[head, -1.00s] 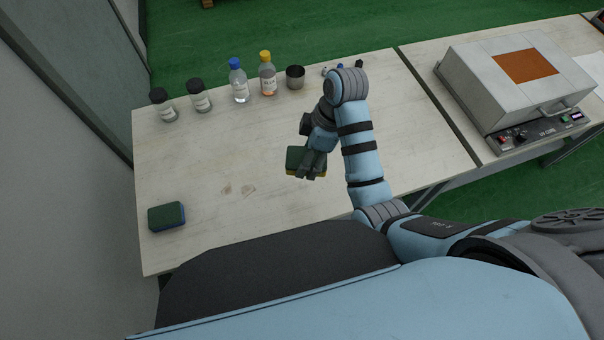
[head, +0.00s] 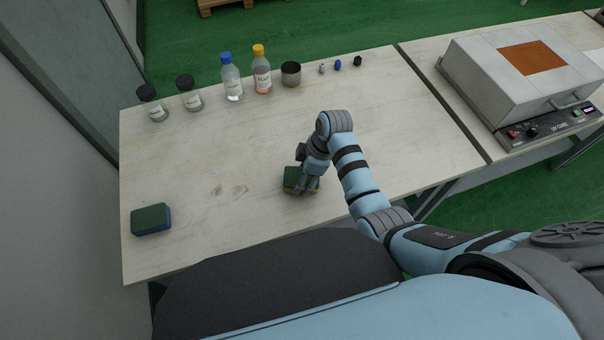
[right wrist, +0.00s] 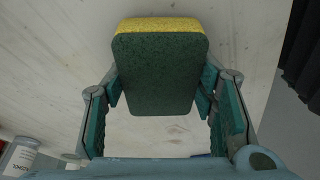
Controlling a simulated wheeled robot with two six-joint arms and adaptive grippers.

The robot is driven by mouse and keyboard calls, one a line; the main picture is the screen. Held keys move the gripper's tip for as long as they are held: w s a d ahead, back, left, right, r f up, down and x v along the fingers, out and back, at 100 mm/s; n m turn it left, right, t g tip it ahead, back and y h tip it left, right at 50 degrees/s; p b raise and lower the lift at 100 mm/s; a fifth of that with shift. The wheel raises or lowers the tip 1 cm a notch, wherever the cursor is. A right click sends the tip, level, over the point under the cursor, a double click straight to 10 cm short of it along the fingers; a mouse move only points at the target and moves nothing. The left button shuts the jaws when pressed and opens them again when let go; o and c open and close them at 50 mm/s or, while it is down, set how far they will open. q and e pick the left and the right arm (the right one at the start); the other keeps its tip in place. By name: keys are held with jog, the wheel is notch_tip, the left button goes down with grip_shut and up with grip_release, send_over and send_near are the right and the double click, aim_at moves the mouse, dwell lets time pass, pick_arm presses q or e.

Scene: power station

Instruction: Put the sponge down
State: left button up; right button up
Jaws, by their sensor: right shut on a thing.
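A green and yellow sponge (head: 291,180) is in my right gripper (head: 306,186), over the front middle of the pale wooden table (head: 260,150). In the right wrist view the same sponge (right wrist: 155,70) sits between the two fingers of the right gripper (right wrist: 158,92), its dark green face towards the camera and its yellow edge at the top. I cannot tell whether its underside touches the table. A second sponge, green and blue (head: 151,219), lies flat at the table's left front. My left gripper is not in view.
A grey box device (head: 520,85) stands on the right table. Table around the held sponge is clear.

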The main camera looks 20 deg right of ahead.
jog(key=shift+s+r, duration=0.1)
jog(key=shift+s, duration=0.05)
jog(key=shift+w+f, duration=0.25)
jog(key=o, duration=1.2)
jog(key=shift+w+f, duration=0.3)
jog(key=shift+w, duration=0.2)
jog(key=o, duration=0.4)
jog(key=shift+w+f, duration=0.2)
jog(key=shift+w, duration=0.15)
jog(key=shift+c, duration=0.2)
jog(key=shift+s+r, duration=0.25)
jog(key=shift+r, duration=0.05)
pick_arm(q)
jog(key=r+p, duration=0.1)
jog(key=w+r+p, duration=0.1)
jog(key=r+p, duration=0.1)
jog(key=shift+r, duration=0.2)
pick_arm(e)
jog(key=v, duration=1.2)
jog(key=shift+w+r, duration=0.1)
